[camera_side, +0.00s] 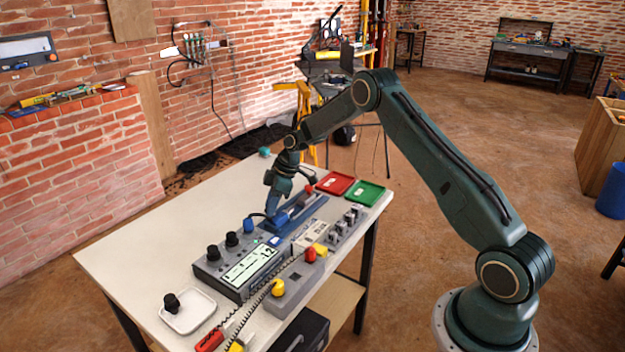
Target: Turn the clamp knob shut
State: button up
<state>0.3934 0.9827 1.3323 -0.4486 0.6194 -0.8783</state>
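The white bench (130,240) carries a blue clamp-like fixture (318,206) with a grey bar along it. A small red knob (309,190) sits at its far end. I cannot tell surely which knob is the clamp knob. My gripper (271,213) points down at the near left end of the fixture, close above it or touching it. Its fingers are small and dark, so their opening is unclear. A blue upright part (248,226) stands just left of my gripper with a blue cable from it.
A grey meter box (240,268) with black knobs stands in front of the fixture. A control box (292,290) has yellow and red buttons. Red (336,176) and green (372,186) trays lie at the far right. A white dish (205,308) holds a black knob (171,302). Coiled leads cross the front.

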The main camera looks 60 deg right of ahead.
jog(key=shift+c, duration=0.4)
grip_shut()
jog(key=shift+m, duration=0.5)
jog(key=m, duration=0.1)
jog(key=m+t+h, duration=0.1)
jog(key=m, duration=0.1)
jog(key=shift+s+a+m, duration=0.1)
jog(key=shift+a+m, duration=0.1)
jog(key=shift+m, duration=0.1)
jog(key=m+h, duration=0.1)
jog(key=m, duration=0.1)
jog(key=m+h, duration=0.1)
jog(key=m, duration=0.1)
jog(key=shift+a+m, duration=0.2)
jog(key=shift+m, duration=0.1)
jog(key=m+h, duration=0.2)
jog(key=m, duration=0.2)
jog(key=shift+a, duration=0.2)
jog(key=m+g+h, duration=0.1)
jog(key=m, duration=0.3)
jog(key=shift+a+m, duration=0.1)
jog(key=shift+m, duration=0.3)
